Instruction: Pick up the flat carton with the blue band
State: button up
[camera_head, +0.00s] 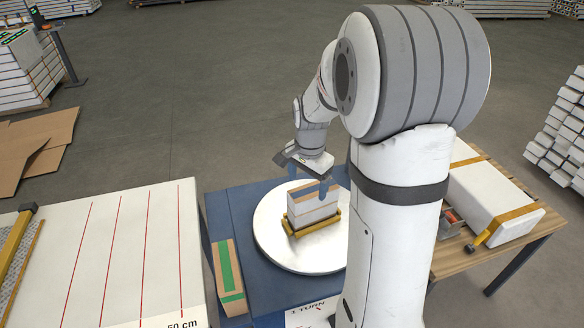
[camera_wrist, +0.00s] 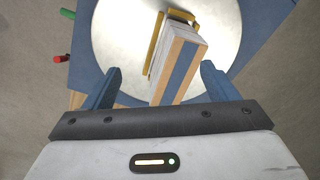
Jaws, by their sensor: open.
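The flat carton with the blue band (camera_wrist: 181,72) stands on edge in a yellow holder (camera_wrist: 155,45) on a round pale turntable (camera_wrist: 115,35). In the head view the carton (camera_head: 313,207) shows its pale side and brown upper edge, and its blue band cannot be made out. My gripper (camera_head: 307,182) is open above the carton, with blue fingers. In the wrist view the carton's banded brown edge lies between the two fingers of my gripper (camera_wrist: 161,70), nearer the right one. I see no clear contact.
A carton with a green band (camera_head: 229,268) stands left of the turntable (camera_head: 270,235) on the blue table (camera_head: 222,212). A white table with red lines (camera_head: 130,245) is further left. At right, a wooden table (camera_head: 470,262) holds a long white box (camera_head: 485,205).

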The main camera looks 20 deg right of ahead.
aim_at(314, 188)
jog(key=w+d+f+m, duration=0.1)
jog(key=w+d+f+m+p, duration=0.1)
jog(key=w, duration=0.1)
jog(key=w+d+f+m, duration=0.1)
jog(key=w+m, duration=0.1)
jog(key=shift+d+f+g+p, duration=0.15)
jog(key=shift+f+g+p, duration=0.15)
jog(key=shift+f+p, duration=0.1)
jog(key=f, duration=0.2)
jog(key=f+p, duration=0.1)
jog(key=f, duration=0.2)
jog(key=d+f+p, duration=0.1)
jog(key=f, duration=0.2)
jog(key=shift+w, duration=0.25)
jog(key=shift+c, duration=0.2)
jog(key=c, duration=1.3)
